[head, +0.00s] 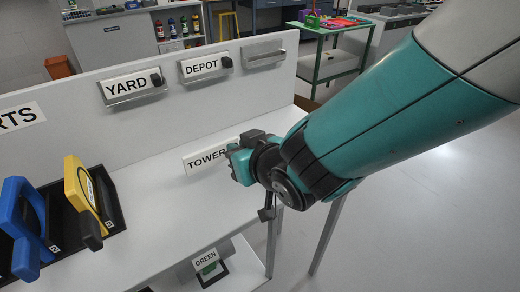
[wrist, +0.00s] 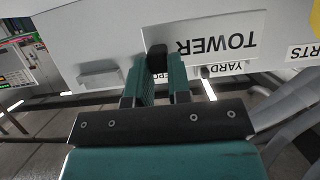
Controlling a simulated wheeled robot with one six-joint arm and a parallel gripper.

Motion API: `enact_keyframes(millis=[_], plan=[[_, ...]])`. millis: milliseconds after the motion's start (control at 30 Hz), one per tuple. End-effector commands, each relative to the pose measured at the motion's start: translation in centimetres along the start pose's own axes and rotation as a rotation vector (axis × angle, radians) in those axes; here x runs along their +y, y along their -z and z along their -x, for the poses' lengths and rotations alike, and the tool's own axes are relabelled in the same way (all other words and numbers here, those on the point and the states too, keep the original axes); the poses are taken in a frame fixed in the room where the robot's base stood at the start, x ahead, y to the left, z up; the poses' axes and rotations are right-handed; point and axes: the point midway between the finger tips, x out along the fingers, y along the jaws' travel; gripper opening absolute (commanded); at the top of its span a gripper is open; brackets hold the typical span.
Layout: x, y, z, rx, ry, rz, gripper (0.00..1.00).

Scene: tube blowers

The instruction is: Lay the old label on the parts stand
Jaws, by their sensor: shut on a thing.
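My gripper (head: 240,160) is shut on the black knob of a white TOWER label (head: 205,157), held in front of the panel above the white bench. In the wrist view the TOWER label (wrist: 218,38) appears upside down, with its black knob (wrist: 157,59) between the fingers. An empty label holder (head: 265,58) is on the panel, right of the DEPOT label (head: 205,67) and the YARD label (head: 131,86). I cannot tell which surface is the parts stand. A sign ending in "RTS" (head: 18,117) is on the panel at far left.
A black rack (head: 117,205) on the bench (head: 160,215) holds a yellow (head: 85,193) and a blue (head: 23,215) thing. A GREEN label (head: 206,259) is on the lower shelf. A green-framed stand (head: 318,80) with coloured things is behind. The bench middle is clear.

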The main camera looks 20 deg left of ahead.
Motion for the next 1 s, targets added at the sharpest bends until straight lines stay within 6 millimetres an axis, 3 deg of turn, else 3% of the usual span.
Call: enact_keyframes(millis=[100, 500, 933, 967, 1000], plan=[[0.0, -2.3, -0.9, -0.002, 0.0, 0.0, 0.0], [0.0, -6.6, -2.8, -0.001, 0.0, 0.0, 0.0], [0.0, -7.4, -3.1, 0.002, 0.0, -0.001, 0.0], [0.0, -7.3, -3.1, 0.002, 0.0, 0.0, 0.23], [0.0, -7.2, -3.0, 0.002, 0.0, -0.001, 0.32]])
